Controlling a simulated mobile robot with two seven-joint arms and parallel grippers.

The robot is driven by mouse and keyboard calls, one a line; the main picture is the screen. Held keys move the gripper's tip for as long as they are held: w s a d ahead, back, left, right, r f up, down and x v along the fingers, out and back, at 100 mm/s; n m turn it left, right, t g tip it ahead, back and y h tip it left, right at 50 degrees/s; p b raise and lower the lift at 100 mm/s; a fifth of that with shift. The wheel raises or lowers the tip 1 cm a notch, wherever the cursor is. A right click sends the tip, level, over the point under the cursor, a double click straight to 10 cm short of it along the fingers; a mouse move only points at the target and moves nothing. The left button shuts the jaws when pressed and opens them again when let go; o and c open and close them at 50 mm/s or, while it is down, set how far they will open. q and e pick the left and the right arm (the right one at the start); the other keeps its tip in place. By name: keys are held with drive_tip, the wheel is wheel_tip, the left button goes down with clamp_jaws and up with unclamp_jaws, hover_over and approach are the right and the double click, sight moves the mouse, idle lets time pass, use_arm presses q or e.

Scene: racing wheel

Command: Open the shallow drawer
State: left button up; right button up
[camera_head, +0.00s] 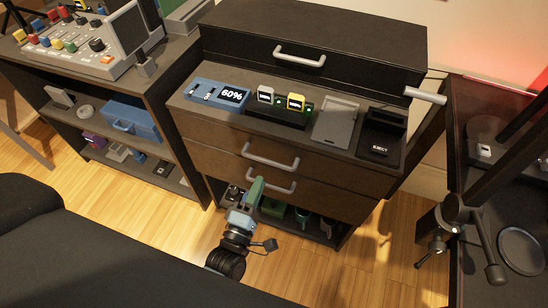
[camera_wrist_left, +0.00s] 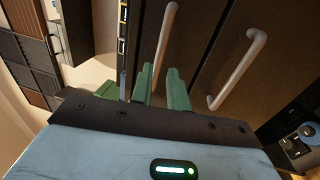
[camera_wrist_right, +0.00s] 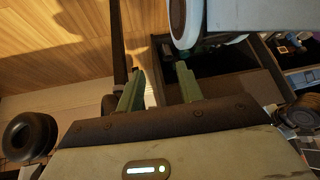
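The dark brown cabinet (camera_head: 222,160) has two stacked drawer fronts, each with a grey bar handle. The upper handle (camera_head: 270,159) and lower handle (camera_head: 271,183) both show in the head view; which drawer is the shallow one is not certain. Both drawers look shut. My left gripper (camera_head: 258,184) is in front of the cabinet, overlapping the left end of the lower handle in the picture. In the left wrist view its green fingers (camera_wrist_left: 160,75) are a little apart, with the upper handle (camera_wrist_left: 168,40) lined up between them; contact cannot be told. My right gripper (camera_wrist_right: 160,80) is open and empty.
The cabinet top carries a 60% display (camera_head: 232,95), small cassettes (camera_head: 297,101) and a black eject box (camera_head: 381,135). A black box with a handle (camera_head: 299,56) stands behind. A shelf (camera_head: 165,180) is at left, a dark rig (camera_head: 480,200) at right.

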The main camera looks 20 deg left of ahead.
sight(268, 161)
use_arm(q)
drive_tip(key=shift+w+d+r, duration=0.1)
drive_tip(key=shift+w+r, duration=0.15)
drive_tip(key=shift+w, duration=1)
drive_tip(key=shift+w+a+r, duration=0.1)
drive_tip(key=shift+w+r, duration=0.15)
drive_tip(key=shift+w, duration=1)
drive_tip(key=shift+w+d+r, duration=0.1)
drive_tip(key=shift+w+r, duration=0.15)
drive_tip(key=shift+w, duration=1)
clamp_jaws()
